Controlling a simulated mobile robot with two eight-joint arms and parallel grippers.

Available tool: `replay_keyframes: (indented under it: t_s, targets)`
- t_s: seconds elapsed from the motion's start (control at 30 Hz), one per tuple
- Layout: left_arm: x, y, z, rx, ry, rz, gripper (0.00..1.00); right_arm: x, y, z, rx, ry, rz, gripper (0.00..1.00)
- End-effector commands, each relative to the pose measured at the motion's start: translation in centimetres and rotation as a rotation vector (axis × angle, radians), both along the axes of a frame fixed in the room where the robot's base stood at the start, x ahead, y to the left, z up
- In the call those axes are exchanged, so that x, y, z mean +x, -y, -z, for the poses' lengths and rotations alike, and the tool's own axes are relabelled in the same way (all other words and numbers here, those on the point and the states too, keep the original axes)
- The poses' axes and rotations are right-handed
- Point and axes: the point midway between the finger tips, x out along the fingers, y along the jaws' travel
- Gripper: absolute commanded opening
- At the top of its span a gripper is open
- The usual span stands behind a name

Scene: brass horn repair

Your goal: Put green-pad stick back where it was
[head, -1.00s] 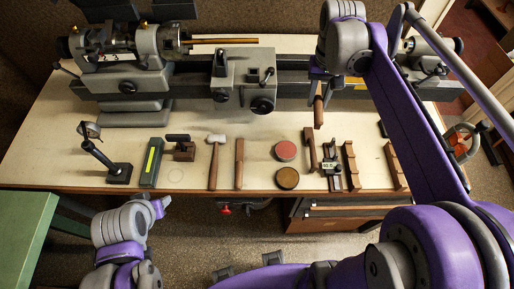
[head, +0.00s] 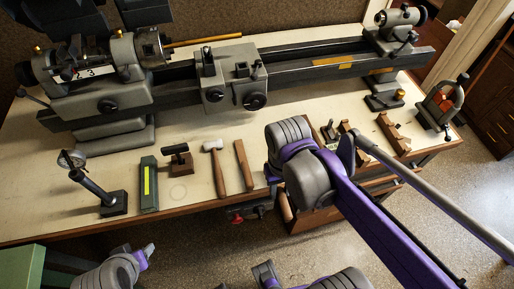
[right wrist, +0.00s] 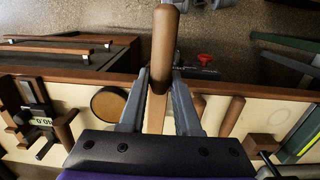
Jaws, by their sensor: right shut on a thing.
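My right gripper (right wrist: 158,105) is shut on a brown wooden stick (right wrist: 166,45). In the right wrist view the stick's rounded end points away from the gripper, and the rest lies between the fingers. No green pad shows on it. In the head view my right wrist (head: 300,165) is over the front of the bench, and its fingers and the held stick are hidden. Another wooden stick (head: 243,165) lies on the bench right of a hammer (head: 214,165). My left gripper's fingers are not in view; only part of that arm shows at the lower left.
A lathe (head: 236,84) spans the back of the bench (head: 90,220). A green block with a yellow strip (head: 149,185), a small wooden block tool (head: 178,161) and a stand (head: 112,203) are at the left. A brown round tin (right wrist: 108,102) is near the bench edge. Wooden racks (head: 393,133) stand at right.

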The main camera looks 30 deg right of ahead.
Motion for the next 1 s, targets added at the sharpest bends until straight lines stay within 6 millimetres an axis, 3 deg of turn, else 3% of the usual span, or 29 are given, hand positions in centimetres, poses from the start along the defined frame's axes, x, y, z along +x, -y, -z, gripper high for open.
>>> replay_keyframes:
  t_s: [0.17,0.7,0.9,1.0]
  targets:
    - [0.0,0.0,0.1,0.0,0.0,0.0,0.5,2.9,0.7,0.1,0.0,0.0,0.0,0.0]
    - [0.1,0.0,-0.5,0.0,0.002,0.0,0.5,15.3,3.7,0.0,0.0,0.001,-0.001,0.0]
    - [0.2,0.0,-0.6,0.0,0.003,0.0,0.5,17.2,4.1,0.1,0.0,0.001,-0.001,0.0]
    - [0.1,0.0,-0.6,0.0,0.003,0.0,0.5,17.3,4.2,1.1,0.0,0.0,-0.001,0.0]
